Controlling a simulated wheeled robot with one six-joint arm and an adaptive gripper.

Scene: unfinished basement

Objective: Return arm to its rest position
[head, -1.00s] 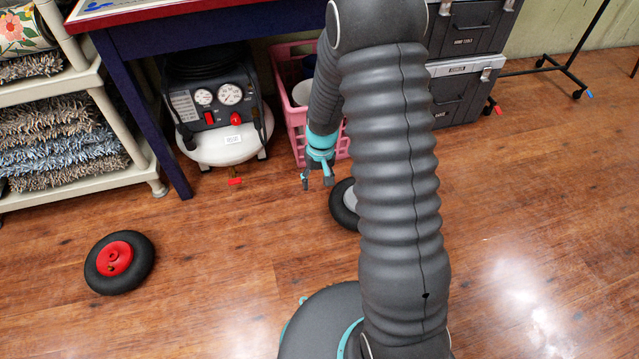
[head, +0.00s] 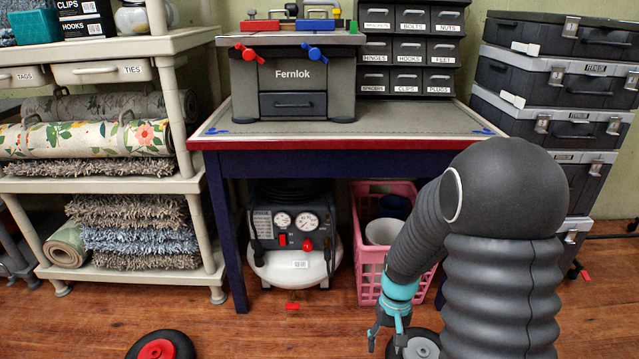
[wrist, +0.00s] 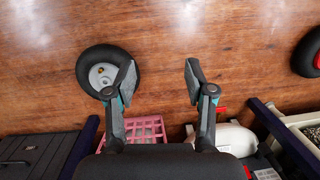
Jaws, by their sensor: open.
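My gripper (head: 388,331) hangs at the end of my dark grey, ribbed arm, fingers pointing down, in the lower right part of the head view. In the wrist view my gripper (wrist: 158,82) has its two fingers apart with only wooden floor between them. It is open and holds nothing. A black wheel with a grey hub (head: 420,347) lies on the floor just right of the gripper in the head view, partly hidden by my arm. In the wrist view the wheel (wrist: 88,62) lies beside the left finger, which overlaps its edge.
A dark blue table (head: 340,142) with a red edge carries a Fernlok workbench (head: 293,82). An air compressor (head: 296,265) and a pink crate (head: 368,288) stand underneath. A red-hubbed wheel (head: 160,347) lies at front left. Shelves (head: 205,180) stand left; toolboxes (head: 550,85) right.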

